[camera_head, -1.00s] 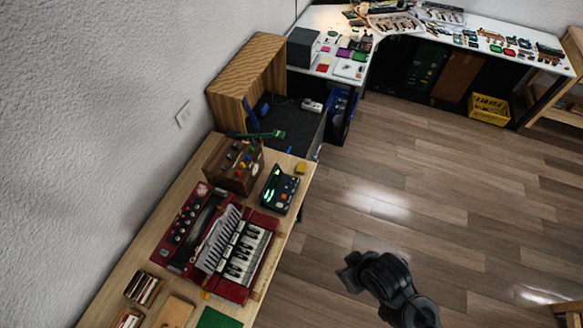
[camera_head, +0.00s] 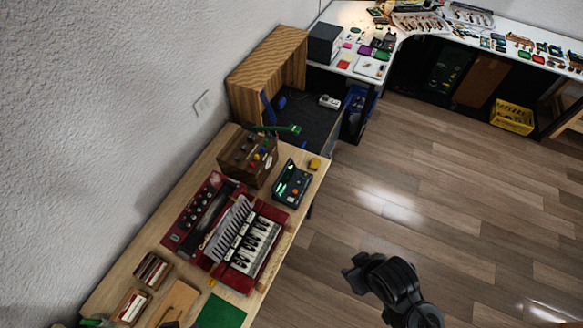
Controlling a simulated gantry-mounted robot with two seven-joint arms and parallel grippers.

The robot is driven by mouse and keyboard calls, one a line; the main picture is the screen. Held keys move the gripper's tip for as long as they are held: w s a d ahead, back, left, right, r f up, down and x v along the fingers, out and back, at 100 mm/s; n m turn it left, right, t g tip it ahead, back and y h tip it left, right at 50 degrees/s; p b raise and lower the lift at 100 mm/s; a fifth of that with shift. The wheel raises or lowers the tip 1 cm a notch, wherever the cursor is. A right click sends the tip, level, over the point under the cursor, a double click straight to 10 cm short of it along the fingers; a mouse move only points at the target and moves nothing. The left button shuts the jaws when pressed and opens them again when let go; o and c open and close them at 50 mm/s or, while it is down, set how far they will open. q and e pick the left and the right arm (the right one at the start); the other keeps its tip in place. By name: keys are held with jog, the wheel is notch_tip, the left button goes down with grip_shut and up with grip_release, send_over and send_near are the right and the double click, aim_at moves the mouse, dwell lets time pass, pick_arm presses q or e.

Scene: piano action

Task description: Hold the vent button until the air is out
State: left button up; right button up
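A red accordion (camera_head: 232,234) lies on the wooden bench at lower left. Its white and black keys (camera_head: 252,242) face the right, and its pleated bellows (camera_head: 229,228) show pale beside them. A red panel with several round knobs (camera_head: 200,206) is at its left. The vent button is too small to pick out. My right gripper (camera_head: 352,273) hangs over the floor, right of the bench and well apart from the accordion. Its fingers are too dark and small to tell open from shut. My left gripper is not clearly seen.
A wooden box with coloured knobs (camera_head: 248,155) and a dark device with green lights (camera_head: 292,184) stand behind the accordion. A yellow block (camera_head: 314,163) is near the bench edge. Small wooden boxes (camera_head: 152,270) and a green mat (camera_head: 220,313) lie in front. The floor is clear.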

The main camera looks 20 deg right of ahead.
pick_arm(q)
jog(key=shift+d, duration=0.15)
grip_shut()
jog(key=shift+a, duration=0.2)
jog(key=shift+d, duration=0.15)
dwell(1.1)
